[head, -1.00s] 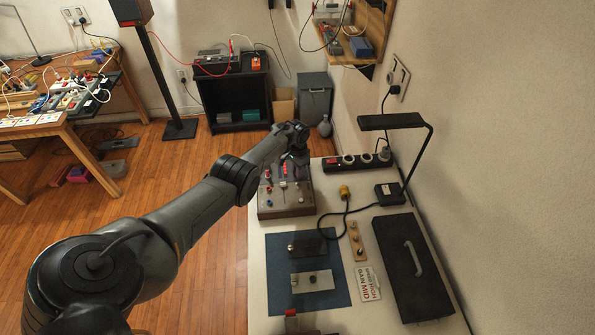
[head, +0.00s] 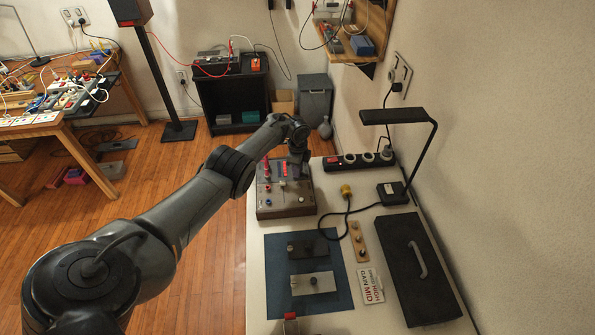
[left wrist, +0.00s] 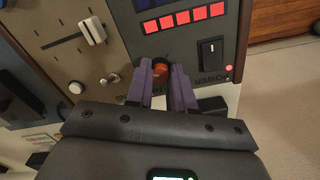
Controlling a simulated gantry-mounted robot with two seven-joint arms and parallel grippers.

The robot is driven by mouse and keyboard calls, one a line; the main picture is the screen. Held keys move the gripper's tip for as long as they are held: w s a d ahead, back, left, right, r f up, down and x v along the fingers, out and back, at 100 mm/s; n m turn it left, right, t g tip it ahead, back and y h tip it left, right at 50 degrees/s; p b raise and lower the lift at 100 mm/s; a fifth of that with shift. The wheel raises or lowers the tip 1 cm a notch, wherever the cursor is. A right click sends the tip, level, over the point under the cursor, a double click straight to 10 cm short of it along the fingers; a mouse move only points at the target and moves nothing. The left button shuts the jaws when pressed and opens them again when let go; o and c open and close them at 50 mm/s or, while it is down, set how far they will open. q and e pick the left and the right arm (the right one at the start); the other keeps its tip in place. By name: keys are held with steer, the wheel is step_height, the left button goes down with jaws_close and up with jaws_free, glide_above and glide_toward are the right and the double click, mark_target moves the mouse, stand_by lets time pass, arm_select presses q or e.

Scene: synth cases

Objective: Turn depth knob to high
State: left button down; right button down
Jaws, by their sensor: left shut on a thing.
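The synth case (head: 285,208) is a wood-sided box with a control panel, standing at the far end of the white bench. In the left wrist view its panel (left wrist: 130,60) fills the upper part. My left gripper (left wrist: 167,85) has purple fingers on either side of an orange-red knob (left wrist: 161,71), shut on it. The lettering by this knob is mostly covered by the fingers, so I cannot read its name or setting. In the head view my left gripper (head: 298,172) is over the case's far right part. My right gripper is not in view.
Beside the knob are a black rocker switch (left wrist: 211,53), a row of red buttons (left wrist: 185,18) and a white slider (left wrist: 92,30). A power strip (head: 358,160), black lamp (head: 395,117), blue mat (head: 340,262) and black lidded case (head: 415,270) share the bench.

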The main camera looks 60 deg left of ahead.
arm_select(q)
steer(key=m+b, duration=0.1)
steer(key=m, duration=0.2)
steer(key=shift+m, duration=0.4)
steer(key=shift+b, duration=0.3)
steer(key=c, duration=1)
jaws_free()
